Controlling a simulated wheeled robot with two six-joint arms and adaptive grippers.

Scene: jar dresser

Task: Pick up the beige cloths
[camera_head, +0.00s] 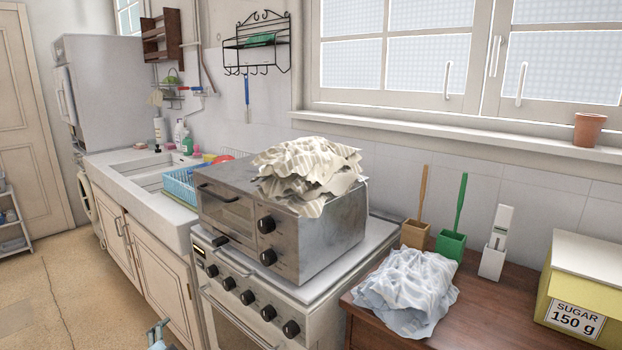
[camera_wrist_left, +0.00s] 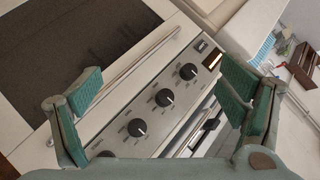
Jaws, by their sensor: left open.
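A crumpled beige striped cloth (camera_head: 308,172) lies in a heap on top of the metal toaster oven (camera_head: 330,232). I cannot tell whether the heap is one cloth or more. A pale blue-white cloth (camera_head: 405,290) lies crumpled on the brown wooden top (camera_head: 475,310) at the lower right. My left gripper (camera_wrist_left: 160,108) is open and empty in the left wrist view, with the front of the stove and its knobs beyond its fingers. Only a small part of it (camera_head: 157,335) shows at the bottom edge of the head view, well below the beige cloth. No cloth shows in the wrist view.
The toaster oven stands on the white stove (camera_head: 250,300), whose knobs (camera_wrist_left: 164,97) face me. A sink counter (camera_head: 130,165) with a blue rack (camera_head: 180,186) is to the left. Brush holders (camera_head: 450,243) and a yellow sugar box (camera_head: 583,290) stand on the wooden top.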

